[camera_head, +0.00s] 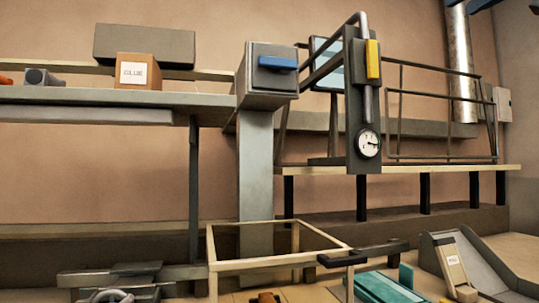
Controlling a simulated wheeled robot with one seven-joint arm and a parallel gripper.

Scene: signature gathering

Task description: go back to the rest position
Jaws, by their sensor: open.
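I do not see my gripper or its fingertips in the head view. Dark blue-black shapes (487,4) cut into the top right corner; I cannot tell what they belong to.
A grey shelf (120,97) at left bears a labelled brown box (136,72). A grey post (256,170) carries a box with a blue handle (277,63). A gauge panel (362,120) stands right of it. A pale open frame (280,262), teal object (385,288) and grey tray (470,262) are low in front.

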